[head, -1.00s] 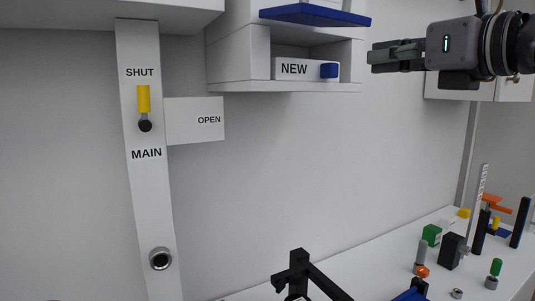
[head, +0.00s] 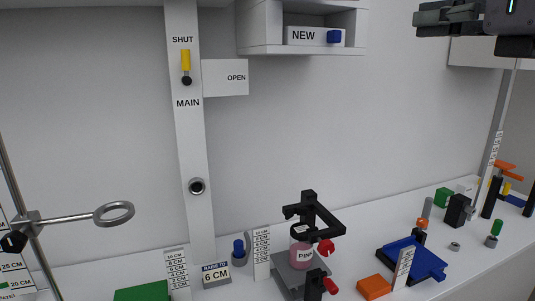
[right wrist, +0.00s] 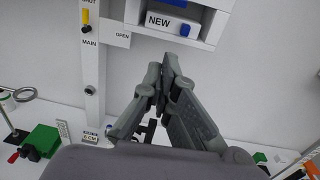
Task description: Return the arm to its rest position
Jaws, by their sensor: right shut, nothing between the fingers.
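My right gripper (head: 418,24) is at the upper right of the head view, raised in front of the wall and high above the bench. Its grey fingers point left. In the right wrist view the fingers (right wrist: 158,88) are closed together with nothing between them. Behind them are the wall shelf with the NEW label (right wrist: 158,21) and the post marked MAIN (right wrist: 90,60). The gripper appears apart from the shelf. My left gripper is in neither view.
The shelf (head: 300,50) holds a NEW block with a blue knob (head: 334,36). The white bench (head: 400,215) below carries a clamp stand around a pink jar (head: 302,254), a blue tray (head: 428,262), an orange block (head: 373,287) and a ring stand (head: 113,213). The wall's middle is clear.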

